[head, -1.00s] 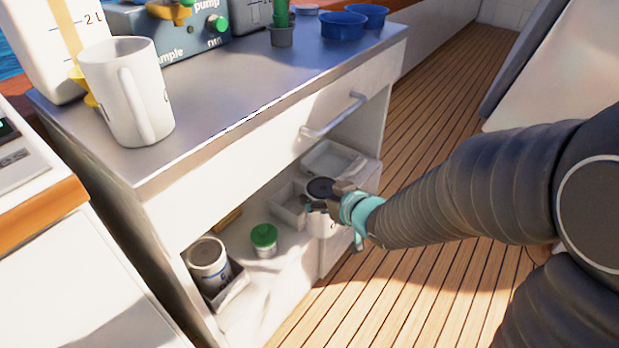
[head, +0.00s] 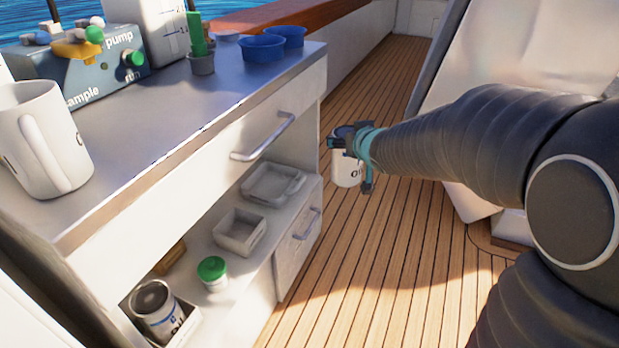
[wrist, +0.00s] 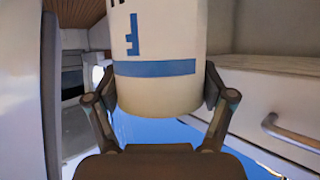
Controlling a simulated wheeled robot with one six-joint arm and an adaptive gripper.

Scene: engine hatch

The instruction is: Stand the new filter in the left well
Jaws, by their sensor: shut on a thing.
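My gripper (head: 352,147) is shut on a white canister (head: 347,172) with dark lettering, held roughly upright outside the cabinet, above the deck. In the wrist view the canister (wrist: 158,60) shows a blue band and sits between both fingers (wrist: 160,95); its top is out of that view. A similar canister (head: 158,312) with a grey top stands tilted-looking in a white box at the lower left of the cabinet. Two open pale square trays, a nearer one (head: 222,238) and a farther one (head: 252,190), look empty. I cannot tell which is the left well.
A small jar with a green lid (head: 212,272) stands on the cabinet shelf between the boxed canister and the trays. The counter (head: 150,130) with its drawer handle (head: 262,138) overhangs the shelf. The wooden deck (head: 400,240) is clear.

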